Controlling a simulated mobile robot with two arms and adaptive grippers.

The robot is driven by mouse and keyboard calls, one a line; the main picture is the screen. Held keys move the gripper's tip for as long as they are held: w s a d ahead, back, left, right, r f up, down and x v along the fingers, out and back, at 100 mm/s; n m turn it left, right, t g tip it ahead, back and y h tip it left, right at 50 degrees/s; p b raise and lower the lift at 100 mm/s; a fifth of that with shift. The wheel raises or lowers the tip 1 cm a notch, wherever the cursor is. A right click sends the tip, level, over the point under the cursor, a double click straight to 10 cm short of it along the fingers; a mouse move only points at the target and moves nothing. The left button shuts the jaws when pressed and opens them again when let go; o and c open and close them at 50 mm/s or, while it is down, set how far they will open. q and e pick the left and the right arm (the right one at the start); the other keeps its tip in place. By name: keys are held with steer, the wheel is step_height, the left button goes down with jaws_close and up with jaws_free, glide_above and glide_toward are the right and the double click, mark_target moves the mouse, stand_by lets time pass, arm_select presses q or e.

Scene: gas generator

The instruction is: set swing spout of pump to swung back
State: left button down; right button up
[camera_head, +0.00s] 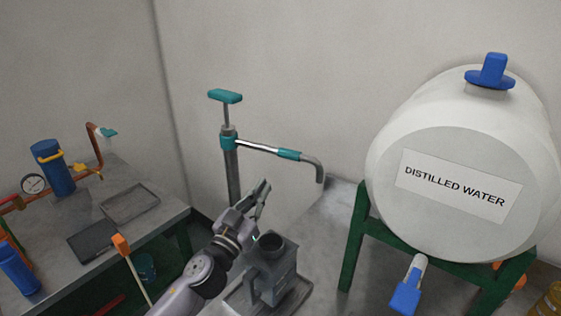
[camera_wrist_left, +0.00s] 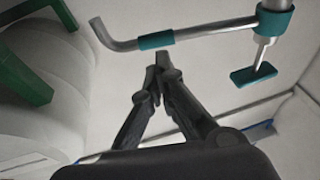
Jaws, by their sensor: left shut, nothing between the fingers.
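The pump (camera_head: 231,165) stands upright by the back wall, with a teal handle (camera_head: 225,96) on top. Its swing spout (camera_head: 262,147) is a metal tube with teal sleeves that points right in the head view, toward the water tank, and bends down at its end. My left gripper (camera_head: 263,188) is shut and empty, below and in front of the spout, apart from it. In the left wrist view the shut fingertips (camera_wrist_left: 161,56) are close to the teal sleeve (camera_wrist_left: 157,40) of the spout, with a small gap showing. My right gripper is not in view.
A grey metal can (camera_head: 283,279) with an open neck stands on a tray below the spout. A white distilled water tank (camera_head: 455,185) on a green stand (camera_head: 354,240) is at the right. A workbench (camera_head: 170,212) with pipes and a blue cylinder is at the left.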

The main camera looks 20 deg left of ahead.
mark_target(286, 156)
arm_select(q)
steer(key=p+x, duration=0.2)
steer(key=x, duration=0.7)
steer(key=shift+w+d+r, duration=0.1)
steer(key=shift+w, duration=0.1)
steer(key=w+d+n+y+b, duration=0.1)
steer(key=w+n+y+b, duration=0.3)
steer(key=w+y+b, duration=0.3)
steer(key=y+b, duration=0.1)
steer(key=b, duration=0.2)
steer(key=shift+d+r, duration=0.1)
steer(key=shift+r, duration=0.1)
